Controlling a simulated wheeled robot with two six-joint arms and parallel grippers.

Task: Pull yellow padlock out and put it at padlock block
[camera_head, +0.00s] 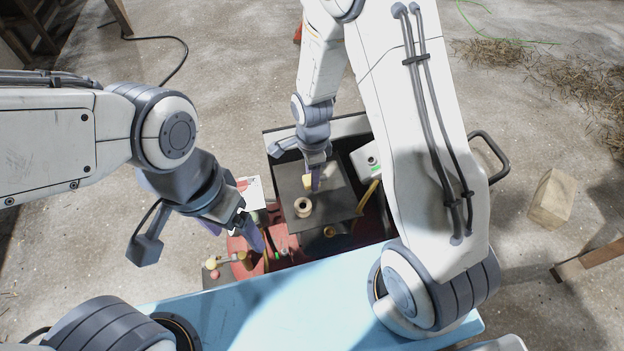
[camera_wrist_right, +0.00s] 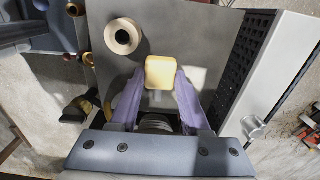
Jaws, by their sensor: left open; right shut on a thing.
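A small pale yellow block-shaped thing, seemingly the yellow padlock (camera_head: 307,181), is at the tips of my right gripper (camera_head: 314,184), over the dark plate on top of the workstation. In the right wrist view the yellow padlock (camera_wrist_right: 160,71) sits between the purple fingertips of my right gripper (camera_wrist_right: 158,84), which are shut on it. Whether it touches the plate is not clear. My left gripper (camera_head: 254,238) is open, low at the left side of the workstation beside red and green parts. I cannot tell which thing is the padlock block.
A tan ring-shaped piece (camera_head: 303,207) stands on the dark plate (camera_head: 332,200), close to the padlock. A white box (camera_head: 368,158) is at the plate's right. A brass-coloured fitting (camera_head: 213,262) is at lower left. A wooden block (camera_head: 551,199) lies on the floor at right.

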